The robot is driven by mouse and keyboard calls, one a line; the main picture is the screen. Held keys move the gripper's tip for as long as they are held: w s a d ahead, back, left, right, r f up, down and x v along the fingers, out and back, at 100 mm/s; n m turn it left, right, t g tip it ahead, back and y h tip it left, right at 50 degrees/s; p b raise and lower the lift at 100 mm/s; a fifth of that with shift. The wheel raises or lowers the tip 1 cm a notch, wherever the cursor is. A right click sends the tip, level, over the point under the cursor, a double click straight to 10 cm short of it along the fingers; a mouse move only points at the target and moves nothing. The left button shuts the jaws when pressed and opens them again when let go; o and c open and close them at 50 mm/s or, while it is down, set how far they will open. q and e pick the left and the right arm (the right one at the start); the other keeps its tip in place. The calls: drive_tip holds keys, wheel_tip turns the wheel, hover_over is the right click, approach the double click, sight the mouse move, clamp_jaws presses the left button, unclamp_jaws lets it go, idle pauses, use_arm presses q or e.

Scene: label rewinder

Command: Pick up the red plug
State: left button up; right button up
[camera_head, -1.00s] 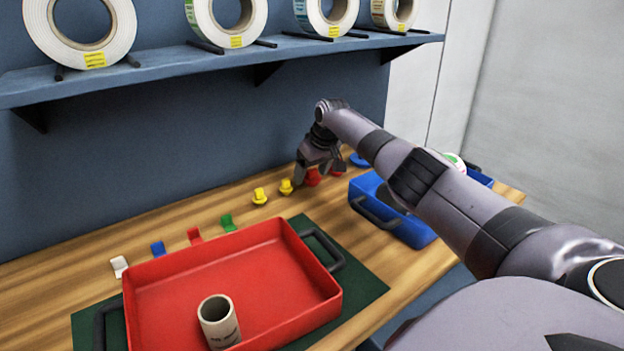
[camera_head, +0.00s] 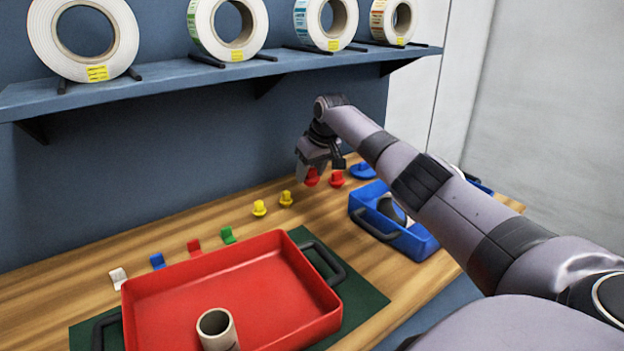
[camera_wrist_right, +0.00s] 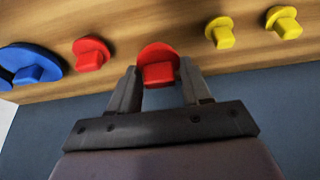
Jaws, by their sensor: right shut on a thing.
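A red plug (camera_head: 311,178) is between the fingers of my right gripper (camera_head: 316,172), near the back wall. In the right wrist view the same red plug (camera_wrist_right: 158,66) sits between the two fingertips of the right gripper (camera_wrist_right: 158,82), which is shut on it. Whether it is clear of the table is hard to tell. A second red plug (camera_head: 336,178) stands on the wooden table just to the right; it also shows in the wrist view (camera_wrist_right: 91,53). My left gripper is not in view.
Two yellow plugs (camera_head: 286,198) stand left of the gripper and a blue plug (camera_head: 362,170) stands right. A blue bin (camera_head: 372,222) is under my forearm. A red tray (camera_head: 170,310) holds a cardboard core (camera_head: 217,330). A shelf (camera_head: 200,75) with label rolls hangs above.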

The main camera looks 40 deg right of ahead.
drive_tip(key=s+a, duration=0.1)
drive_tip(key=a, duration=0.4)
drive_tip(key=s+a, duration=0.2)
drive_tip(key=a, duration=0.4)
drive_tip(key=s+a, duration=0.2)
drive_tip(key=a, duration=0.4)
drive_tip(key=shift+f, duration=0.2)
idle(0.3)
